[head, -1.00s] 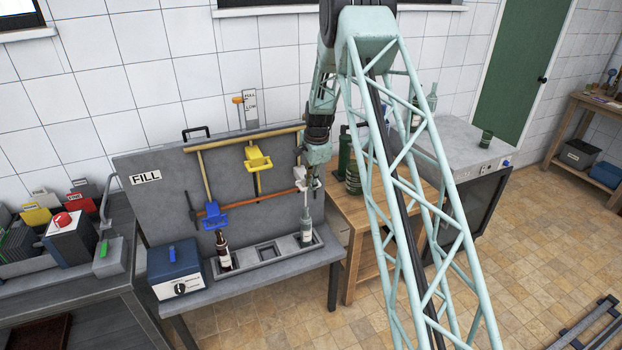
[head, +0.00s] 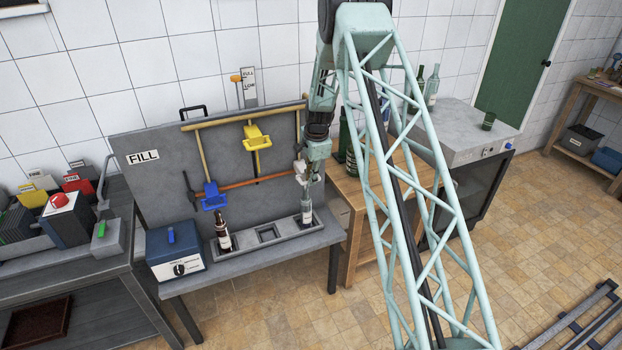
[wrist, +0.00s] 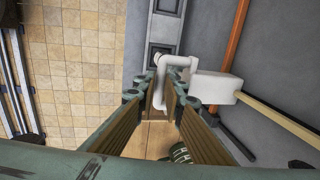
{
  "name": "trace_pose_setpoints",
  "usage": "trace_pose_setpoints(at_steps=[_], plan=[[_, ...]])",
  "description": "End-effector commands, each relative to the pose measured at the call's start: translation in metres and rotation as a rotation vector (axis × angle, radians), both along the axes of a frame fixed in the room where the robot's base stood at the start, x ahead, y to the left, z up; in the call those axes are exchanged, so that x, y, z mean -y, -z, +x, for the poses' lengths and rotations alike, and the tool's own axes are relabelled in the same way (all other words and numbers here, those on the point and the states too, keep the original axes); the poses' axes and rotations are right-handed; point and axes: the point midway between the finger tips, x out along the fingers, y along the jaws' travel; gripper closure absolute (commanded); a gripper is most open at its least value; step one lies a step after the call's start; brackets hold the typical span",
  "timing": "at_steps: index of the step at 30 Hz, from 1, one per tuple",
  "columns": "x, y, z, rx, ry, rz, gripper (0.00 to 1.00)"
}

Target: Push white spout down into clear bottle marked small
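The white spout (head: 299,167) is at the right end of the grey FILL board. In the wrist view its white block (wrist: 213,88) carries a bent white pipe or handle (wrist: 177,61), whose end lies between my fingertips. That bottle stands upright in the right end of the grey tray and has a white label too small to read. My gripper hides the bottle's mouth, so I cannot tell how far the spout reaches in.
A brown bottle (head: 223,237) stands below the blue spout (head: 212,196). The yellow spout (head: 257,138) sits higher over an empty tray slot (head: 267,234). A blue control box (head: 176,252) is left of the tray. A wooden table with green bottles (head: 350,150) stands close on the right.

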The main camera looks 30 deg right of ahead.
Motion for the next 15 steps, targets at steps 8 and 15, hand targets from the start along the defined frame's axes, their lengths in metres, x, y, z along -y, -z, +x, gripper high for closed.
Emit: trace_pose_setpoints(at_steps=[8,15], plan=[[-0.0004,0.0026,-0.0015,-0.003,0.0,0.001,0.78],[-0.0004,0.001,-0.0012,-0.002,0.0,0.001,0.78]])
